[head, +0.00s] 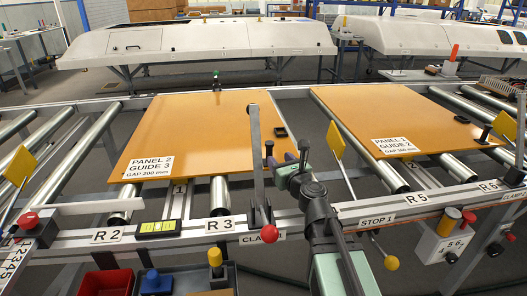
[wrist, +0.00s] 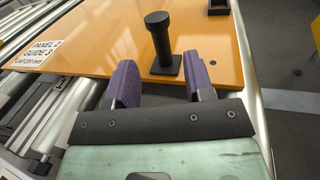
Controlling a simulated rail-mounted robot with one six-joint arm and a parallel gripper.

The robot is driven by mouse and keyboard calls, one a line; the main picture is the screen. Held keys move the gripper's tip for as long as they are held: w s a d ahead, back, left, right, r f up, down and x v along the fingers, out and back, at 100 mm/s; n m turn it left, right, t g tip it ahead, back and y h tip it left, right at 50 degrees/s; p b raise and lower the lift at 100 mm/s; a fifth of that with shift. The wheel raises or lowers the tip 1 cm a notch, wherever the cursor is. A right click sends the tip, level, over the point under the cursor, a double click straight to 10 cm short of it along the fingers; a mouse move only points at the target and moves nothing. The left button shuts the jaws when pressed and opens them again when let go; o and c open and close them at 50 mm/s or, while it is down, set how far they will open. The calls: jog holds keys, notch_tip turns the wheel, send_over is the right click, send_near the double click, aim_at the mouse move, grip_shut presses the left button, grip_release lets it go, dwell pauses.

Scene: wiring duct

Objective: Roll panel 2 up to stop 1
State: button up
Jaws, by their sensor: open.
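Panel 2 (head: 190,125), an orange board with a label at its front left corner, lies on the rollers left of centre. Its label also shows in the wrist view, where the panel (wrist: 95,30) fills the upper part. A black knob (head: 269,152) stands upright near the panel's front right corner. My gripper (head: 297,160) is just right of that knob. In the wrist view, the purple fingers of my gripper (wrist: 160,85) are open, with the knob (wrist: 162,40) in the gap ahead of them; contact cannot be told. The stop 1 label (head: 377,220) is on the front rail, right of my arm.
A clamp 1 lever (head: 255,150) stands upright left of my gripper. A yellow flag (head: 336,140) on a rod rises between the panels.

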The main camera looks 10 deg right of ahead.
aim_at(271, 151)
jog(key=x, duration=0.9)
jog(key=shift+w, duration=0.3)
grip_shut()
